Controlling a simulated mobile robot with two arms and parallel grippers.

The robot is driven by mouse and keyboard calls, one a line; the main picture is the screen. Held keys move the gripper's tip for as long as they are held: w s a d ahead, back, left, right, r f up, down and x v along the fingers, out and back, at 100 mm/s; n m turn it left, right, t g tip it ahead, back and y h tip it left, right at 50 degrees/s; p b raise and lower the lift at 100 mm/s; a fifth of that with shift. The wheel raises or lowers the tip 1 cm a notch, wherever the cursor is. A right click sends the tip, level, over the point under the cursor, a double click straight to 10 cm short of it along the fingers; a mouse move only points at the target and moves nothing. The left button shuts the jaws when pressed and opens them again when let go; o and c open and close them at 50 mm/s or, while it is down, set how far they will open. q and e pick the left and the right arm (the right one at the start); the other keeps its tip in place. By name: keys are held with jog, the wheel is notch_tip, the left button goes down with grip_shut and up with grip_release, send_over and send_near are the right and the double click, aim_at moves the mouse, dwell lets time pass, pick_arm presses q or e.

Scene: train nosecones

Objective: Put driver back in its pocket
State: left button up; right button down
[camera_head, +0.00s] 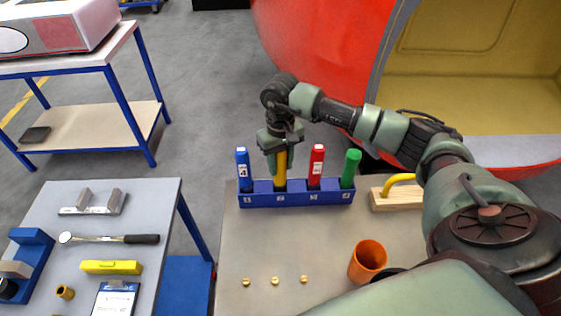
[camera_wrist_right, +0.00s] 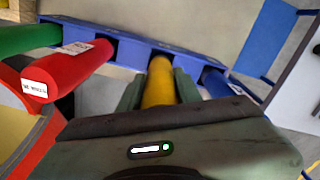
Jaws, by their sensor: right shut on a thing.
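A blue rack (camera_head: 297,199) with numbered pockets stands at the back of the right-hand table. Blue (camera_head: 243,170), red (camera_head: 316,166) and green (camera_head: 350,168) drivers stand in it, the green one tilted. My right gripper (camera_head: 280,152) is above the second pocket, shut on the yellow driver (camera_head: 281,172). The yellow driver is upright, its lower end at the second pocket; I cannot tell how deep it sits. In the right wrist view the yellow driver (camera_wrist_right: 158,84) is between the fingers, with the red driver (camera_wrist_right: 75,75) beside it. My left gripper is not in view.
An orange cup (camera_head: 367,260), several brass pieces (camera_head: 275,281) and a wooden block with a yellow handle (camera_head: 396,192) are on the same table. The left table (camera_head: 150,210) holds a torque wrench (camera_head: 110,238) and a yellow level (camera_head: 111,267). A red-orange nosecone (camera_head: 310,60) stands behind.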

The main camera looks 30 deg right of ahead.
jog(key=shift+f, duration=0.1)
jog(key=c, duration=1)
grip_release()
jog(key=shift+r, duration=0.25)
notch_tip(320, 180, up, 10)
jog(key=b, duration=0.5)
jog(key=shift+r, duration=0.9)
jog(key=shift+f, duration=0.1)
